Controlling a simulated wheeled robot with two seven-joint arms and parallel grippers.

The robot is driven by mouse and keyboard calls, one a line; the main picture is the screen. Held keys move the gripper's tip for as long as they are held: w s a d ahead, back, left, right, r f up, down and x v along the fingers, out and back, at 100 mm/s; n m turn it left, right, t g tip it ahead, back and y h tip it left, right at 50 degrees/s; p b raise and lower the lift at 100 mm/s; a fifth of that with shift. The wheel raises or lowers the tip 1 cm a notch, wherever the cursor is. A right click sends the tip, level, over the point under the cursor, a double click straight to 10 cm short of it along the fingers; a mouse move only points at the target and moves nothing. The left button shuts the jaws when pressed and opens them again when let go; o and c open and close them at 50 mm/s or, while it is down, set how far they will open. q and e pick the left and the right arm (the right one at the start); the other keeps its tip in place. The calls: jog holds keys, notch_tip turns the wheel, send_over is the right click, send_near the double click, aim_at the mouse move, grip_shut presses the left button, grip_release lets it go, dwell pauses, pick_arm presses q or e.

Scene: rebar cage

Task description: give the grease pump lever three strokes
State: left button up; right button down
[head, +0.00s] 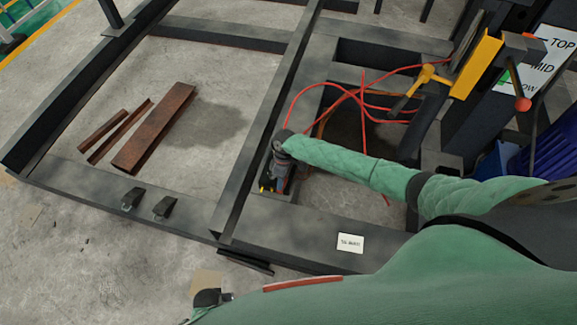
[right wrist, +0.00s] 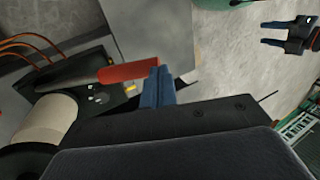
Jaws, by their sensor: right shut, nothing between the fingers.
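The grease pump shows in the right wrist view as a dark block with a pale cylinder (right wrist: 48,122) at the left. Its lever has a red grip (right wrist: 128,72) beside my right fingers. My right gripper (right wrist: 157,86) is shut with nothing between its blue fingertips; the red grip's end lies right against them in the picture, but I cannot tell whether they touch. In the head view my right gripper (head: 268,184) points down at the frame's corner and hides most of the pump. My left gripper (right wrist: 268,34) shows at the upper right of the wrist view, its fingers apart and empty.
Dark steel beams (head: 262,140) frame the area around my right arm. Red hoses (head: 355,95) curl behind it. A yellow-handled part (head: 428,73) and a red-knobbed lever (head: 522,104) stand at the right. Rusty steel pieces (head: 155,128) lie on the concrete floor at the left.

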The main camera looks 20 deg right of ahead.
pick_arm(q)
jog(key=shift+a+f, duration=0.1)
jog(key=shift+a, duration=0.1)
pick_arm(e)
jog(key=shift+f, duration=0.1)
jog(key=shift+s+a+f, duration=0.2)
jog(key=shift+s+f, duration=0.05)
jog(key=shift+f, duration=0.25)
pick_arm(q)
jog(key=shift+a+f, duration=0.1)
jog(key=shift+a, duration=0.15)
jog(key=shift+d+f+b, duration=0.2)
jog(key=shift+d+b, duration=0.1)
jog(key=shift+b, duration=0.05)
pick_arm(e)
jog(key=shift+s+a+f, duration=0.15)
jog(key=shift+s+f, duration=0.1)
jog(key=shift+f, duration=0.4)
